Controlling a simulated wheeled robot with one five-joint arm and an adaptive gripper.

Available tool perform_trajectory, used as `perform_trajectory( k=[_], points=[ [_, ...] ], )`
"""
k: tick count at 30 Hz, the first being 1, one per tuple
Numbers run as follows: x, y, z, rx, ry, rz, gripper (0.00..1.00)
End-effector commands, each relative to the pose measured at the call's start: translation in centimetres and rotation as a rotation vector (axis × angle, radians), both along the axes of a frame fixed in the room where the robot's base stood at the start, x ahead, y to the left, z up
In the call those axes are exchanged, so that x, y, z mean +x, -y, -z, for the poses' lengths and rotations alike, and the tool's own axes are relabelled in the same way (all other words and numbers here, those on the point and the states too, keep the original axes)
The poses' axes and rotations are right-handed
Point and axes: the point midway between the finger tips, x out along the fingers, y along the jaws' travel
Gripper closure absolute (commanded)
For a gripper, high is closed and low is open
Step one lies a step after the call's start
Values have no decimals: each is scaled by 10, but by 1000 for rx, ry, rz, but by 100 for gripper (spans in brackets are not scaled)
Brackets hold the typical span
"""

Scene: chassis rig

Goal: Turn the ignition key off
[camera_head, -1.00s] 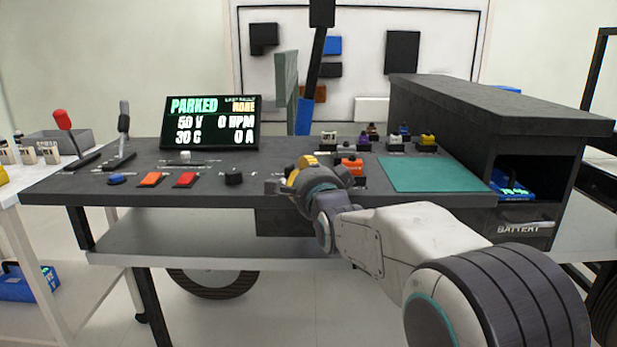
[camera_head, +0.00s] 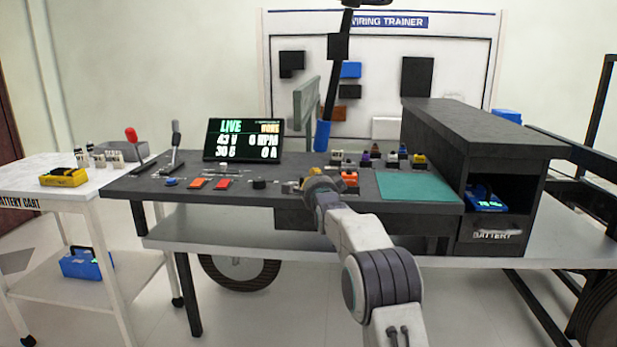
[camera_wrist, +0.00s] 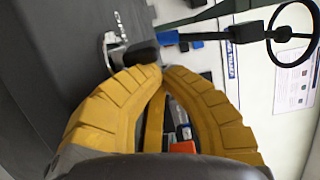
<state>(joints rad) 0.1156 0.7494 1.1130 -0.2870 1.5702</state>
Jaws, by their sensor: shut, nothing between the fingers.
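The ignition key (camera_wrist: 141,55) shows in the wrist view as a black grip by a silver collar on the dark console. It lies just beyond my gripper's fingertips (camera_wrist: 160,72), and I cannot tell whether they touch it. My gripper's yellow fingers are shut with nothing between them. In the head view my gripper (camera_head: 310,183) is low over the console's front part, right of the black knob (camera_head: 259,184). The key is small there, and its turn position is unclear. The display (camera_head: 243,140) reads LIVE, with 0 RPM and 0 A.
Orange (camera_head: 197,183) and red (camera_head: 223,184) switches lie left of the knob. A green mat (camera_head: 420,186) and the battery box (camera_head: 480,135) are farther right. Two levers (camera_head: 174,145) stand at the left.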

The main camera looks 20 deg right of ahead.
Motion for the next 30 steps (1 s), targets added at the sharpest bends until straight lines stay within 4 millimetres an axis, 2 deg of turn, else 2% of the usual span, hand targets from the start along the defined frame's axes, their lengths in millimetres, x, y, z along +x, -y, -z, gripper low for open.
perform_trajectory(
  k=[1,30],
  points=[
    [2,-8,-2,1,10,-10,100],
    [9,-8,-5,5,15,-12,100]
  ],
)
